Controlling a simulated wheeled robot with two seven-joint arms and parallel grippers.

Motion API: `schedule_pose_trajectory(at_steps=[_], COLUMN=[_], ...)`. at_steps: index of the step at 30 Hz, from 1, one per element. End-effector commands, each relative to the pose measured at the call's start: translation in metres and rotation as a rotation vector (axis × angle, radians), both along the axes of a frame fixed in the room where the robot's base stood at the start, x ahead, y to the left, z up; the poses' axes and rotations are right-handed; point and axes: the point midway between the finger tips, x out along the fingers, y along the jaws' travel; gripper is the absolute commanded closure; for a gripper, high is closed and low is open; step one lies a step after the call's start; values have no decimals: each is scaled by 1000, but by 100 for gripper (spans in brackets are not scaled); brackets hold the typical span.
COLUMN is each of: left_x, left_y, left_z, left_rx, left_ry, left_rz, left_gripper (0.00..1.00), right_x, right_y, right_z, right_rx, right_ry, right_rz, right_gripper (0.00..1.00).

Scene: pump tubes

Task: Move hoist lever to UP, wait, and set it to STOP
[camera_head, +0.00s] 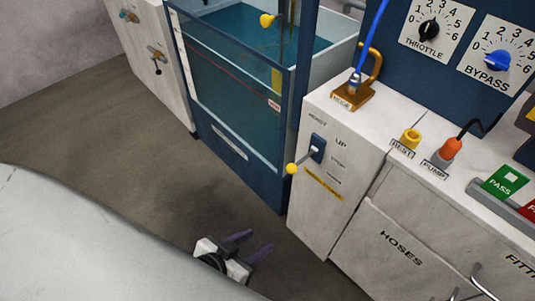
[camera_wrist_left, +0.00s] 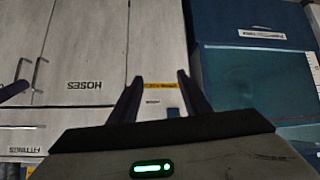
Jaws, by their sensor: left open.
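The hoist lever (camera_head: 303,157) sticks out from a blue mount (camera_head: 317,147) on the front of the white cabinet. Its yellow knob (camera_head: 291,168) points out to the left and slightly down. Labels beside it include UP (camera_head: 341,142) and a smaller one below; which label it is set at I cannot tell. My left gripper (camera_head: 250,245) is open and empty, low over the floor, apart from the lever and below and left of it in the head view. Its fingers (camera_wrist_left: 160,95) also show in the left wrist view, facing the cabinet fronts. My right gripper cannot be made out.
A blue-framed water tank (camera_head: 235,148) stands left of the lever cabinet. Drawers marked HOSES (camera_head: 400,245) are to the right. Floor between gripper and cabinet is clear.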

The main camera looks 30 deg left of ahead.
Motion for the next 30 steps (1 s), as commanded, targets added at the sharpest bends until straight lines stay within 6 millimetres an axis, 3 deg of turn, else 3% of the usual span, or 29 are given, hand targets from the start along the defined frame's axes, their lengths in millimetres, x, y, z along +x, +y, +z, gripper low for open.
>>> schedule_pose_trajectory(at_steps=[1,3,9,12,21,26,30], left_x=[17,38,86,100,112,119,136], left_y=[0,2,9,12,16,15,13], left_z=[-16,-16,3,16,51,58,59], left_rx=[-10,-32,-106,-144,-216,-223,-224], left_ry=[-55,-132,-369,-475,-656,-676,-678], left_rz=[9,31,87,105,121,121,121], left_gripper=[56,56,56,56,56,56,56], right_x=[3,7,15,18,19,19,20], right_y=[3,8,22,29,41,42,43], right_z=[-30,-50,-100,-119,-142,-142,-143], right_rx=[6,17,50,65,90,91,90], right_ry=[-1,1,7,12,20,23,30], right_rz=[4,11,33,47,74,79,85], right_gripper=[100,100,100,100,100,100,100])
